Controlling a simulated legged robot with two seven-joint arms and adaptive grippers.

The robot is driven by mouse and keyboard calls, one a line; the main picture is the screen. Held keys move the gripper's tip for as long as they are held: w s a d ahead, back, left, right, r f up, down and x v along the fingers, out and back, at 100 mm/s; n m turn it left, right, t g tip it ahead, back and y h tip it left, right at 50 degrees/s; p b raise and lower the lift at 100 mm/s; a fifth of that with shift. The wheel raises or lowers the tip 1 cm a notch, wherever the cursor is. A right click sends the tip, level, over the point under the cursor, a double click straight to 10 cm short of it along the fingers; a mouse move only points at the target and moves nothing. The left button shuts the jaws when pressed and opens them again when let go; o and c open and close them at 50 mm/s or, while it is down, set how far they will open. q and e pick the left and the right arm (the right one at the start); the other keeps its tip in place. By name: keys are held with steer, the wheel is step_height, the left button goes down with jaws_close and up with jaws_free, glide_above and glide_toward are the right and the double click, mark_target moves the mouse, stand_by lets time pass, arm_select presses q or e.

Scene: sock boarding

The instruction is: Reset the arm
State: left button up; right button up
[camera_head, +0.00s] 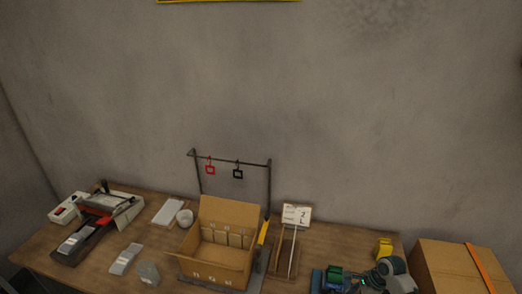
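Neither of my grippers and no clear part of my arms shows in the head view. A wooden table (325,247) stands against a grey wall along the bottom of the picture. An open cardboard box (214,262) with dividers inside stands near its middle. A dark metal rack (230,161) behind the box carries a red hook tag (210,169) and a black hook tag (238,173).
A dark device with a grey packet (75,240) lies at the left, near a white-and-red box (66,208). A small sign (296,214) stands right of the rack. Green and grey tools (390,268) lie at the right, beside a large carton (450,267).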

steer(key=s+a+f+n+h, duration=0.1)
steer(key=s+a+f+n, duration=0.95)
steer(key=s+n, duration=0.2)
steer(key=s+r+n+t+h, duration=0.3)
steer(key=s+n, duration=0.5)
steer(key=s, duration=0.7)
step_height(320, 180, down, 29)
steer(key=s+g+b, duration=0.1)
steer(key=g+b, duration=0.1)
steer(key=b, duration=0.3)
arm_select(q)
step_height(320, 180, down, 9)
steer(key=b, duration=0.4)
steer(key=shift+s+d+f, duration=0.15)
steer(key=shift+s+d, duration=0.1)
arm_select(e)
steer(key=s+d+f, duration=0.2)
steer(key=s+f, duration=1.6)
steer(key=f, duration=0.3)
steer(key=shift+s+d+f+n+g, duration=0.25)
steer(key=shift+d+f+n+g, duration=0.1)
steer(key=shift+d+n+g, duration=0.1)
